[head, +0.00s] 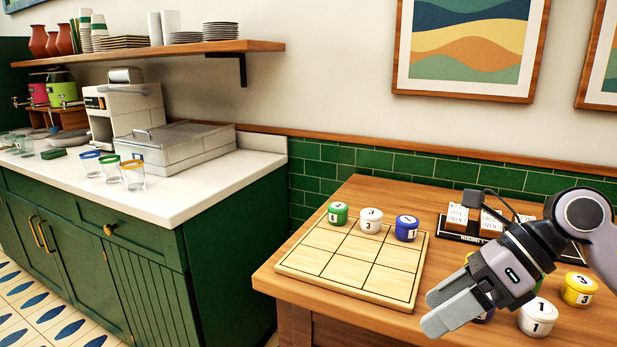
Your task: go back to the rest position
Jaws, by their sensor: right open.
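My right gripper (452,308) comes in from the right and hangs above the front right of the wooden table (345,197). It is open with nothing between its fingers. It is just right of the wooden grid board (352,262). Along the board's back row stand a green canister (338,214), a white canister (370,221) and a blue canister (406,229), all upright. My left gripper does not show.
A white canister (537,317) and a yellow canister (578,290) stand beside my right gripper, and a dark one is partly hidden behind it. A black rack with white tiles (457,217) stands behind. Left is a green counter (110,240) with glasses.

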